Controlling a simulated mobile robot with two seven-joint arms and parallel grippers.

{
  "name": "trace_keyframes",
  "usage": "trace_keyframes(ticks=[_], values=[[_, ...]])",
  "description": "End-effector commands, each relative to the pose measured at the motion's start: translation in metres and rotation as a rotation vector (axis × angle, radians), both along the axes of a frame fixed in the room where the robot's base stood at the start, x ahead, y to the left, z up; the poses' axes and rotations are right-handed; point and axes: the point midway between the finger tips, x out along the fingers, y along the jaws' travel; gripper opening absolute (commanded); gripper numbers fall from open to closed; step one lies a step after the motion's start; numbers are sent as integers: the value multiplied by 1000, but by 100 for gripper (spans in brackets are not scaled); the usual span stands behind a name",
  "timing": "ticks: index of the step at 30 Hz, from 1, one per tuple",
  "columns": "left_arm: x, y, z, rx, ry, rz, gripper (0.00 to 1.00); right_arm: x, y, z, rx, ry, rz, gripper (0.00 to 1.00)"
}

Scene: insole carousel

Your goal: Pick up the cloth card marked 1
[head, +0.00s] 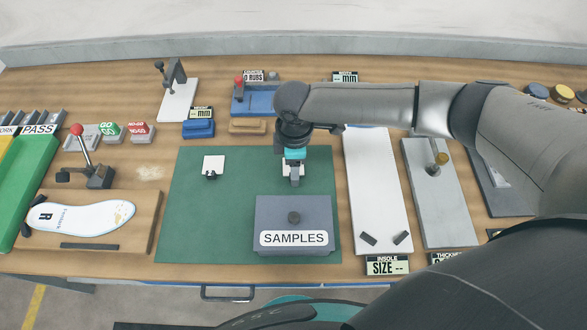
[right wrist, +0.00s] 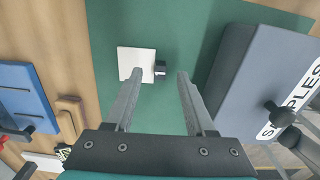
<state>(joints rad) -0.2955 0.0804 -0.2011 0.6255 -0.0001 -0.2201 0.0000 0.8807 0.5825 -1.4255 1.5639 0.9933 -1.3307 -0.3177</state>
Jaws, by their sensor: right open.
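A white square card (head: 213,164) with a small dark tab on its near edge lies on the green mat (head: 222,220), left of the middle. A second pale card shows partly behind my right gripper (head: 294,178) at the mat's far right. In the right wrist view a white card (right wrist: 134,62) lies flat, with a dark tab (right wrist: 160,70) between the lines of the fingers. My right gripper (right wrist: 160,74) is open and empty above it. No number is readable on either card. My left gripper is not in view.
A grey SAMPLES box (head: 265,240) with a dark knob stands on the mat close in front of my right gripper. A blue block (head: 198,129) and a wooden block (head: 248,126) sit behind the mat. A white board (head: 375,190) lies to the right.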

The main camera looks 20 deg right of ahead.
Motion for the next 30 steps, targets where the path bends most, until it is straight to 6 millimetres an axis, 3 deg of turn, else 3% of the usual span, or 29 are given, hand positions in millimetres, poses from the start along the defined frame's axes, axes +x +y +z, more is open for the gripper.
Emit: trace_keyframes(ticks=[3, 11, 26, 30], values=[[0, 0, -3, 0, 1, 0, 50, -1, 1, -14, 0, 1, 2, 55], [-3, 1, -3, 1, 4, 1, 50, -1, 1, -17, 0, 0, 2, 55], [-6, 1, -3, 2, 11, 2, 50, 0, 1, -16, 0, 0, 2, 1], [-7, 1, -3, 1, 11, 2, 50, 0, 1, -16, 0, 0, 1, 0]])
